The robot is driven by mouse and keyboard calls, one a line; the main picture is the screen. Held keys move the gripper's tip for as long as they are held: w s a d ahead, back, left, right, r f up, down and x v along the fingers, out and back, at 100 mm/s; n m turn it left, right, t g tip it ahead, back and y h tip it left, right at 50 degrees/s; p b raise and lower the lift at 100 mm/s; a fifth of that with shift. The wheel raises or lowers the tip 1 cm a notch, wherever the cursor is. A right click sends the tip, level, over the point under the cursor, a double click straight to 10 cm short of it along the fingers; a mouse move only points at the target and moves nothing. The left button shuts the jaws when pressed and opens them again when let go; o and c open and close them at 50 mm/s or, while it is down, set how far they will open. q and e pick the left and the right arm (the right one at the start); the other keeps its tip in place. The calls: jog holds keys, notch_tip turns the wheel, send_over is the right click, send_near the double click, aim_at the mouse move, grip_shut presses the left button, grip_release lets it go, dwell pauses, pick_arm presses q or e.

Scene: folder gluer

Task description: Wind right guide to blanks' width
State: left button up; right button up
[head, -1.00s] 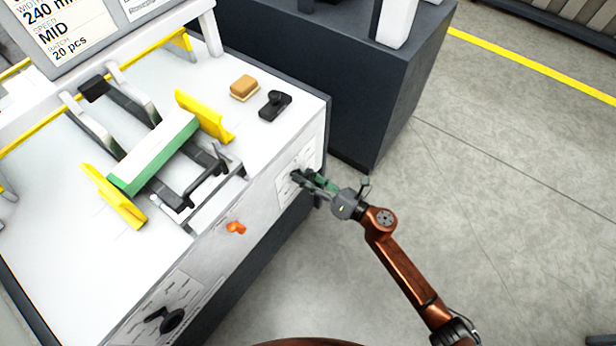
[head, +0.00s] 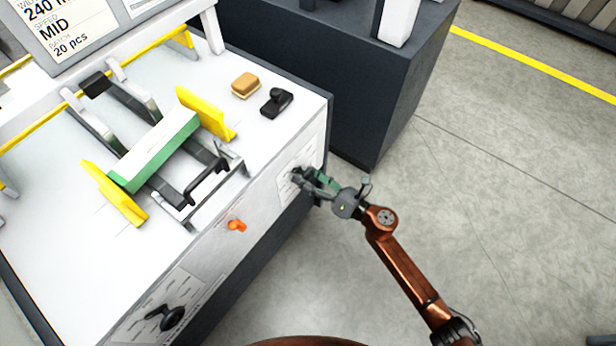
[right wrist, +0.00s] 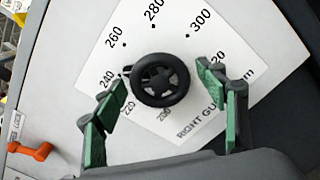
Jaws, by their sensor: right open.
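The right guide handwheel (right wrist: 160,80) is a small black spoked wheel over a white dial card (right wrist: 205,45) marked 200 to 320. My right gripper (right wrist: 160,100) is open, with one green-padded finger on each side of the wheel; contact is not clear. In the head view my right gripper (head: 304,180) is at the machine's side panel, hiding most of the wheel. The yellow right guide (head: 206,114) stands beside the white-and-green blank stack (head: 155,152); the yellow left guide (head: 115,195) is on the stack's other side. My left gripper is out of view.
A display (head: 65,30) reads 240 and MID. An orange knob (head: 236,226) and another black handwheel (head: 172,318) are on the panel. A tan block (head: 245,85) and a black item (head: 277,102) lie on top. Floor at right is clear.

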jog(key=v, duration=1.2)
jog(key=shift+r, duration=0.1)
